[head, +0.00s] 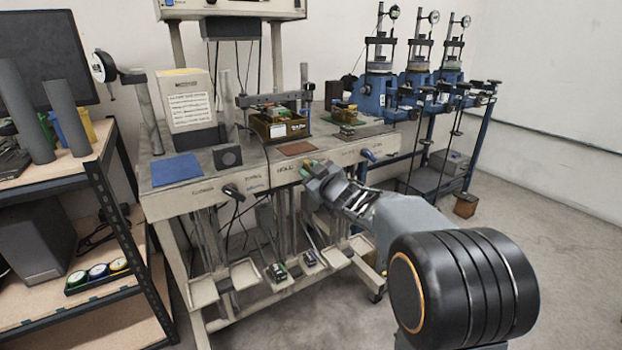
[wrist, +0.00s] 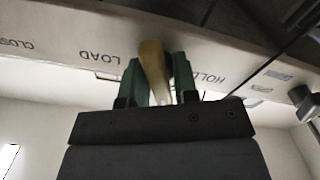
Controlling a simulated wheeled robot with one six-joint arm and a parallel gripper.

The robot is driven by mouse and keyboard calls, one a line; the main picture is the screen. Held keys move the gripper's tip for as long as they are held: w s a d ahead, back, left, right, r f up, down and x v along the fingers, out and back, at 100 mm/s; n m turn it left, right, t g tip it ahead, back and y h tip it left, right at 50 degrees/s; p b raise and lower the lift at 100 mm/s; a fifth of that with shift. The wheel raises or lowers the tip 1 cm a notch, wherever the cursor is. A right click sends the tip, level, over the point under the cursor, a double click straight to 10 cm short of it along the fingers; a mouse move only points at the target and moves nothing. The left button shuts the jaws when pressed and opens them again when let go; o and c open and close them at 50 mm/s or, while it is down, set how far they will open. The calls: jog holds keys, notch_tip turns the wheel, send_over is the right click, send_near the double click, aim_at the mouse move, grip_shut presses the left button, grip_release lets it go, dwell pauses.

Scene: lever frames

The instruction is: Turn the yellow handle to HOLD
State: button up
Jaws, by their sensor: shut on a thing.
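The yellow handle (wrist: 152,62) sits on the pale front rail of the bench. In the wrist view, which is upside down, the lettering LOAD (wrist: 100,58) is to its left and HOLD (wrist: 207,78) to its right. The handle lies between the two words, slightly tilted, not clearly lined up with either. My gripper (wrist: 160,72) has its green fingers on both sides of the handle and is shut on it. In the head view my gripper (head: 311,170) reaches the rail from the right and mostly hides the handle.
A black handle (head: 233,192) on the same rail is to the left and a blue handle (head: 368,155) to the right. Pale trays (head: 243,274) hang below the bench. A shelf rack (head: 115,210) stands at left.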

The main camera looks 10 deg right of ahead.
jog(key=shift+n+b, duration=0.95)
jog(key=shift+n, duration=0.95)
jog(key=o, duration=0.7)
jog(key=shift+p+v, duration=1.25)
jog(key=shift+v, duration=5.65)
jog(key=shift+a, duration=0.1)
